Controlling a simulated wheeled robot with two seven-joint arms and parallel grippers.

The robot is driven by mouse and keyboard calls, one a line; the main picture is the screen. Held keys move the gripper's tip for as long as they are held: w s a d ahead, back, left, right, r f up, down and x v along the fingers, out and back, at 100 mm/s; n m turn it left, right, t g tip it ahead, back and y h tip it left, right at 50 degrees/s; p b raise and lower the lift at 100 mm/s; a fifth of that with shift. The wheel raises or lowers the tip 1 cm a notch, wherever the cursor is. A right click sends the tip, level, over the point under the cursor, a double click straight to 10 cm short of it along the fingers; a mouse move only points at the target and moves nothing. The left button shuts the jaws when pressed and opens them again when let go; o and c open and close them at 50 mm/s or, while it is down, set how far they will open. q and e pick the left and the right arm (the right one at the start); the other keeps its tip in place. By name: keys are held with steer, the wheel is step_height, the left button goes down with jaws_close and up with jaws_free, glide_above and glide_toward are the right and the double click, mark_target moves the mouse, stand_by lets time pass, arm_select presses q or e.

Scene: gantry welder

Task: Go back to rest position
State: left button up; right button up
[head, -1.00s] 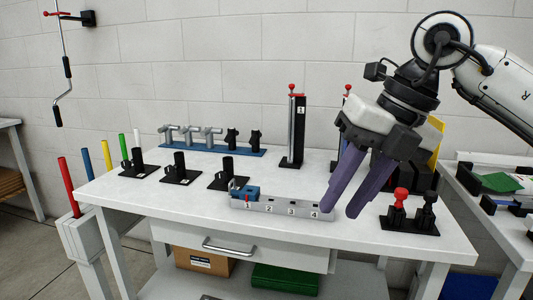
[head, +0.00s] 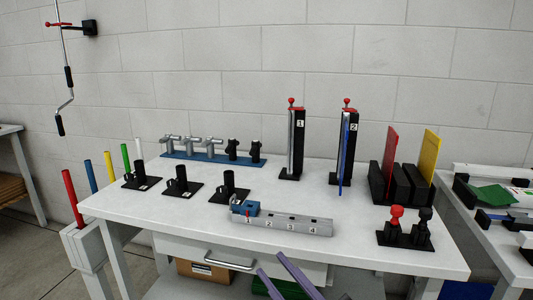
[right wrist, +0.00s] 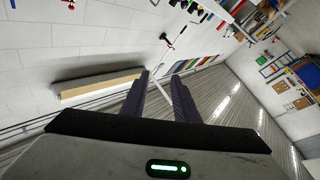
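My right gripper (head: 270,262) shows only as two purple fingers at the bottom edge of the head view, in front of the white workbench (head: 150,210). The fingers stand apart with nothing between them. In the right wrist view the same gripper (right wrist: 160,75) is open and empty, with the wall and floor of the room beyond it. My left gripper is in neither view.
On the bench are a numbered grey block with a blue piece (head: 300,228), several black holders (head: 182,185), two upright stands (head: 292,140), a rack with red and yellow plates (head: 428,155) and red and black knobs (head: 397,218). Coloured rods (head: 71,190) stand at left.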

steer(key=s+d+f+m+g+h+p, duration=0.1)
steer(key=s+d+f+m+h, duration=0.25)
steer(key=f, duration=0.55)
steer(key=s+d+f+m+g+h, duration=0.1)
steer(key=s+d+f+m+h, duration=0.3)
steer(key=f, duration=0.5)
steer(key=s+d+f+m+g+h, duration=0.1)
steer(key=s+d+f+g+h, duration=0.1)
steer(key=s+f, duration=0.5)
steer(key=s+d+f+m+g+h, duration=0.1)
steer(key=s+d+f+m+g, duration=0.1)
steer(key=s+d+f+g, duration=0.2)
steer(key=s+f, duration=0.2)
steer(key=s, duration=0.1)
steer(key=shift+f+h+p, duration=0.35)
steer(key=shift+p, duration=0.05)
steer(key=shift+o, duration=0.5)
steer(key=shift+a, duration=0.1)
